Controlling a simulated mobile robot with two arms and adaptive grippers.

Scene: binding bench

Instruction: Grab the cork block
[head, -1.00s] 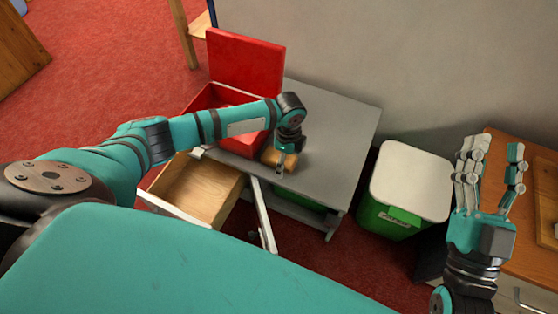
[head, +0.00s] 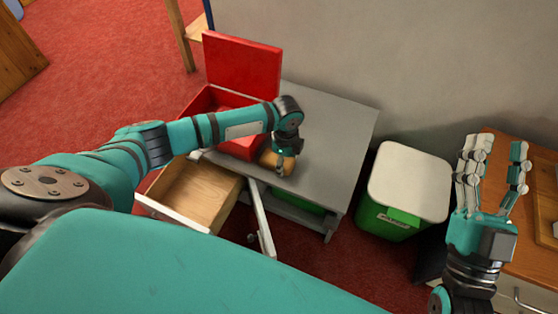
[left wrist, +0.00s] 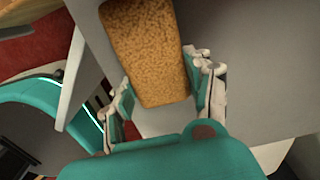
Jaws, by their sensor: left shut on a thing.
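The cork block (left wrist: 147,45) is tan and speckled. In the left wrist view its near end sits between the two fingers of my left gripper (left wrist: 161,92), which is shut on it. In the head view the cork block (head: 268,158) shows partly behind my left gripper (head: 281,168), at the front of the grey bench (head: 330,130). Whether the block touches the bench top is hard to tell. My right gripper (head: 496,168) is open and empty, raised at the right of the head view.
A red box (head: 241,149) with its lid up stands left of the block. An open wooden drawer (head: 200,190) juts out at the bench's front left. A green bin with a white lid (head: 410,178) stands right of the bench. The bench's right part is clear.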

